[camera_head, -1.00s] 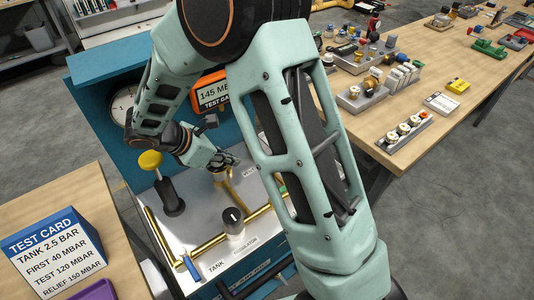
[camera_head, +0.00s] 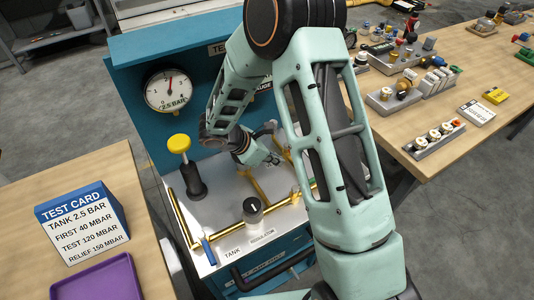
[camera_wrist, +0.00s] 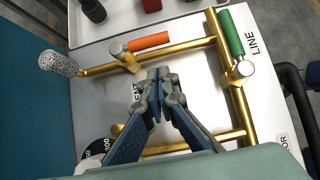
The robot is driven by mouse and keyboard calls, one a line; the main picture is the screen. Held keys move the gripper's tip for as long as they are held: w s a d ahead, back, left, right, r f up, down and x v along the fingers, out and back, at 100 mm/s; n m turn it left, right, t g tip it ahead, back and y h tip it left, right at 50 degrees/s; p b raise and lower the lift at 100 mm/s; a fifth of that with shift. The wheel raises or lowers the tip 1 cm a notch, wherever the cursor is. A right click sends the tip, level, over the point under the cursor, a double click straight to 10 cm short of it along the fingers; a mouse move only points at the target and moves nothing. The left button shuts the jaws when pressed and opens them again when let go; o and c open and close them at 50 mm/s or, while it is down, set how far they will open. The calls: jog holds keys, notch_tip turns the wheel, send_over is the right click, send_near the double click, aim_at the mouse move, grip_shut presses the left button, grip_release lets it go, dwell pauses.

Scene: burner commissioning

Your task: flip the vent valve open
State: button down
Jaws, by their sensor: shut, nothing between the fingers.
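The vent valve shows in the wrist view as an orange lever handle (camera_wrist: 149,41) on a brass pivot. The handle lies roughly along the brass branch pipe (camera_wrist: 190,48), which ends in a speckled grey plug (camera_wrist: 58,65). My gripper (camera_wrist: 158,74) is shut and empty, its tips just below the branch pipe in the picture and apart from the orange handle. It partly covers a label, probably the vent label. In the head view my gripper (camera_head: 272,160) is over the test board's back part, and my arm hides the orange handle there.
A green lever handle (camera_wrist: 230,33) lies by the LINE label. A yellow-topped pump (camera_head: 180,144), a dark-topped regulator knob (camera_head: 252,206) and brass pipes crowd the board. A gauge (camera_head: 168,90) is on the teal back panel. A test card (camera_head: 82,225) stands at left.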

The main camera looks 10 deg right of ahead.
jog(key=shift+w+d+f+p, duration=0.1)
jog(key=shift+w+d, duration=0.15)
jog(key=shift+d, duration=0.3)
jog(key=shift+w+d+f+p, duration=0.1)
jog(key=shift+w+d, duration=0.1)
jog(key=shift+d, duration=0.4)
jog(key=shift+w+d+p, duration=0.1)
jog(key=shift+w+d, duration=0.15)
jog(key=shift+d, duration=0.3)
jog(key=shift+d+b, duration=0.15)
jog(key=shift+b, duration=0.15)
